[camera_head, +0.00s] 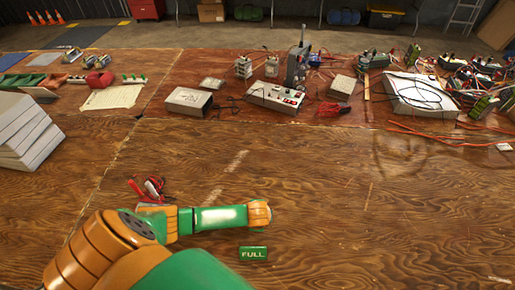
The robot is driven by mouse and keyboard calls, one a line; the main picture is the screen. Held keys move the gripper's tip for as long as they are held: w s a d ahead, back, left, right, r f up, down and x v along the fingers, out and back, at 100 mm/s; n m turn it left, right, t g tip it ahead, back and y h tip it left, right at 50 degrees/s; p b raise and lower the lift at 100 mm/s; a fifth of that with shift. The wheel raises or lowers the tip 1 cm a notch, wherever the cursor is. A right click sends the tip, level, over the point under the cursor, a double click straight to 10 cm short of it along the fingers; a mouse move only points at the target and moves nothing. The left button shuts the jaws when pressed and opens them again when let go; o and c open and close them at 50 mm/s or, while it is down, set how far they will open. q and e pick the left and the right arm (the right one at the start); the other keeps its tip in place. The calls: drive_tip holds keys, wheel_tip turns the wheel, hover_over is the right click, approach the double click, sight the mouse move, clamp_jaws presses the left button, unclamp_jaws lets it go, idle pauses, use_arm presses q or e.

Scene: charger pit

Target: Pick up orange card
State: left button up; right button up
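I see no orange card in the head view. A small green card (253,253) marked "FULL" lies flat on the wooden table, just below the end of my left arm. My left arm comes in from the lower left, and its orange end (259,213) is over the table, a little above the green card in the picture. The fingers of my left gripper cannot be made out, so I cannot tell if they are open or shut. My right gripper is out of view.
Red and black clips (149,188) lie behind my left arm. A stack of pale panels (24,133) stands at the left. A box with red switches (275,97), a grey box (187,101) and tangled wires (450,125) fill the back. The right front table is mostly clear.

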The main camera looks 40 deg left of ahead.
use_arm(q)
drive_tip(key=shift+s+r, duration=0.15)
drive_tip(key=shift+s, duration=0.1)
clamp_jaws()
drive_tip(key=shift+s, duration=0.1)
idle(0.9)
